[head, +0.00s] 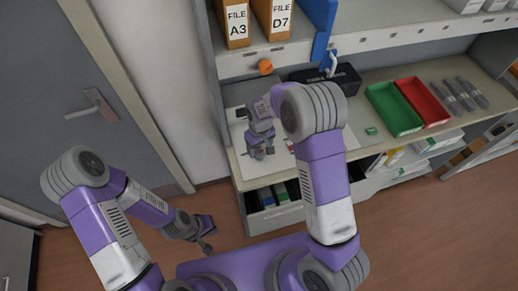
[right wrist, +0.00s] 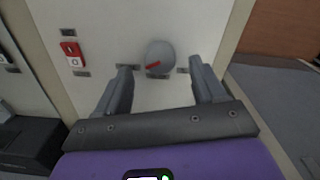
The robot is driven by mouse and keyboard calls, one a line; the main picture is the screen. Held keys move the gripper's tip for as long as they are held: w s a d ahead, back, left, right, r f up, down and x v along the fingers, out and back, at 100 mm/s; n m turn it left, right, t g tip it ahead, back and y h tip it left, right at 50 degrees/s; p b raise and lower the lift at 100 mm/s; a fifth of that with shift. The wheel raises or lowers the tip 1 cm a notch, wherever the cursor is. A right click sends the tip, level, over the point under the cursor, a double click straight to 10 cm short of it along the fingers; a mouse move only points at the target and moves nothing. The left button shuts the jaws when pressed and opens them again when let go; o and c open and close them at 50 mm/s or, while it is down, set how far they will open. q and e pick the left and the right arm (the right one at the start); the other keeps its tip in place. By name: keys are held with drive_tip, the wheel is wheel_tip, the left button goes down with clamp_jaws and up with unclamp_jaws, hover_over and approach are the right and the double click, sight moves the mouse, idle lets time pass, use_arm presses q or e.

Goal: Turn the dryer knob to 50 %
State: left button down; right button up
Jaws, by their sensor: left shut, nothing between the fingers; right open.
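The round grey knob (right wrist: 162,52) with a short red mark sits on a pale panel (right wrist: 110,25) in the right wrist view. The mark lies across its lower face, slightly tilted, left end lower. Small dark labels, too blurred to read, stand left, right and below it. My right gripper (right wrist: 160,68) is open, with one finger on each side of the knob; I cannot tell whether they touch it. In the head view my right gripper (head: 259,147) is over the shelf's left end, and I cannot make out the knob there. My left gripper (head: 205,237) is shut and empty, low over the floor.
A red and white switch (right wrist: 72,54) is left of the knob. On the shelf (head: 362,148) are a green tray (head: 392,108), a red tray (head: 424,101), a black box (head: 345,78) and several grey cartridges. File binders (head: 235,22) stand above. The door (head: 60,80) is left.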

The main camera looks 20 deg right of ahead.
sight(260, 153)
drive_tip(key=shift+w+f, duration=0.1)
drive_tip(key=shift+f, duration=1.85)
drive_tip(key=c, duration=1)
drive_tip(key=shift+c, duration=0.2)
